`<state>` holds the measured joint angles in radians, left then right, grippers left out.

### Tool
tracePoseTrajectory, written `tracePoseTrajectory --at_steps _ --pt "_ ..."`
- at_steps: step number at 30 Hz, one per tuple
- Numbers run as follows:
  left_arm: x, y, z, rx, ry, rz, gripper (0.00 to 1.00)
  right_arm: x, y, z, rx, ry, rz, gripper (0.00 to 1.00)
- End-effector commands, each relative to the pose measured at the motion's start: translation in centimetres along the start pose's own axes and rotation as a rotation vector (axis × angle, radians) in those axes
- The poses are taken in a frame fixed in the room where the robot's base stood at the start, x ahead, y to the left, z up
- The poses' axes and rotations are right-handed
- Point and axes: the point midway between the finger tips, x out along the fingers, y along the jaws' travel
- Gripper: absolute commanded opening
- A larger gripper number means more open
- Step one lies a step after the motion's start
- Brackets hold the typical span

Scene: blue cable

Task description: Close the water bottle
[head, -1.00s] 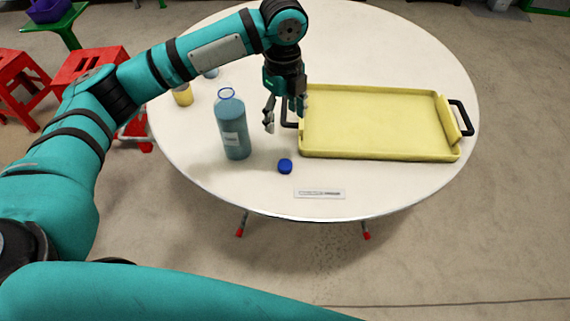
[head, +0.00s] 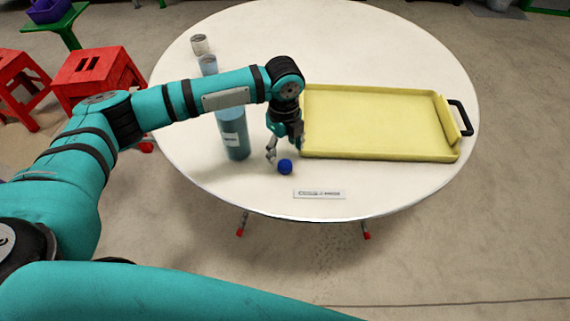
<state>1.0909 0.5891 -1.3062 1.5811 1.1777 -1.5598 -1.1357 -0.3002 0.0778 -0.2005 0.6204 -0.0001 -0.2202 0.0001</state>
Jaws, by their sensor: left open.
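The water bottle (head: 235,138), blue-grey with a white label, stands upright on the round white table (head: 360,190). Its top is hidden behind my left arm. A small blue cap (head: 285,167) lies on the table to the right of the bottle's base and apart from it. My left gripper (head: 284,152) is open and points down just behind the cap, with its fingers close to it. Whether a finger touches the cap I cannot tell. My right gripper is not in view.
A yellow tray (head: 380,152) with black handles lies right of the gripper. A white label strip (head: 319,194) lies in front of the cap. A cup (head: 200,44) and a bluish glass (head: 208,65) stand at back left. Red stools (head: 95,70) stand left of the table.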

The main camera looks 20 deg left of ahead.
Motion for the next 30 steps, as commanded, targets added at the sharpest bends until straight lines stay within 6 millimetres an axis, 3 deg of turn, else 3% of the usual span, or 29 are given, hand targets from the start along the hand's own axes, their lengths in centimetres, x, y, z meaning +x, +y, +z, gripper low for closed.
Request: tracePoseTrajectory --at_steps 13,24,30 --pt "0.8 0.0 0.0 0.000 -0.001 0.000 0.64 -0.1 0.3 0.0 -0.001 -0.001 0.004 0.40" --pt "5.5 0.1 -0.5 -0.001 -0.001 0.000 0.64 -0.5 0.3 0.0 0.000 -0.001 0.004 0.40" --pt "5.8 0.1 -0.5 -0.001 -0.001 -0.001 0.64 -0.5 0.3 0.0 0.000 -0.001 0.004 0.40"
